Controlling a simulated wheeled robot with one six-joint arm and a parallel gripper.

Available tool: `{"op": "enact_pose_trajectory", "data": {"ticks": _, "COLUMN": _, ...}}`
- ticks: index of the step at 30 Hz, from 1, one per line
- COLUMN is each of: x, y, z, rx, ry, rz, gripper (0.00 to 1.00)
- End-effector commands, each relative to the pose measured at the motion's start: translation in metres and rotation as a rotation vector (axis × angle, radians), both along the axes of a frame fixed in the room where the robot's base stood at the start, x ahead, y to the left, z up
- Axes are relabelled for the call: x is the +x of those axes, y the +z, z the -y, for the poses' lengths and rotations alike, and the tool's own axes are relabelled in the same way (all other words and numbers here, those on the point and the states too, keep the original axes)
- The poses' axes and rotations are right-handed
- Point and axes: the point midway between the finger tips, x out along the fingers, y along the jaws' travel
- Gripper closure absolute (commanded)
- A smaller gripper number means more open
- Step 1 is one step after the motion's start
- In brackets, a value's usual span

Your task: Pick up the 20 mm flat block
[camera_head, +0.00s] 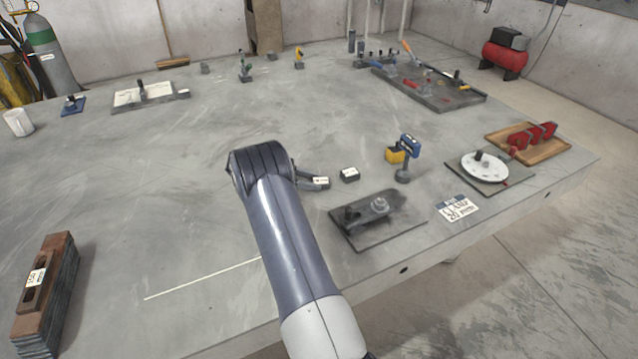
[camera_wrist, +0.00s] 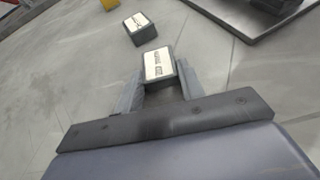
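A small dark block with a white printed label (camera_wrist: 159,63) sits between the two fingers of my gripper (camera_wrist: 160,78) in the wrist view. The fingers appear to press on its two sides, and its far end sticks out past the tips. The print is too blurred to read for sure. In the head view my gripper (camera_head: 312,180) is low over the table, right of my arm's wrist, with the labelled block (camera_head: 321,182) at its tip. A second dark block with a white label (camera_head: 349,174) stands apart just beyond; it also shows in the wrist view (camera_wrist: 139,27).
A dark plate with a clamp-like fixture (camera_head: 378,218) lies just right of my gripper. A blue and yellow tool (camera_head: 408,146) stands farther right, near a white dial (camera_head: 485,167) on a plate. A stack of plates (camera_head: 45,290) is at front left. The table's middle (camera_head: 180,190) is clear.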

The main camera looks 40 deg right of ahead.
Motion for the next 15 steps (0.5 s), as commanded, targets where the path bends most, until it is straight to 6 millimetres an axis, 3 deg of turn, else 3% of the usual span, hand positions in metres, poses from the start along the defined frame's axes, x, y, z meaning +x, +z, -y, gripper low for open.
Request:
{"op": "enact_pose_trajectory", "data": {"ticks": 8, "x": -0.0001, "y": -0.0008, "z": 0.0000, "rx": 0.001, "ry": 0.000, "rz": 0.000, "gripper": 0.96}}
{"op": "enact_pose_trajectory", "data": {"ticks": 15, "x": 0.0002, "y": 0.0013, "z": 0.0001, "rx": -0.001, "ry": 0.001, "rz": 0.001, "gripper": 0.96}}
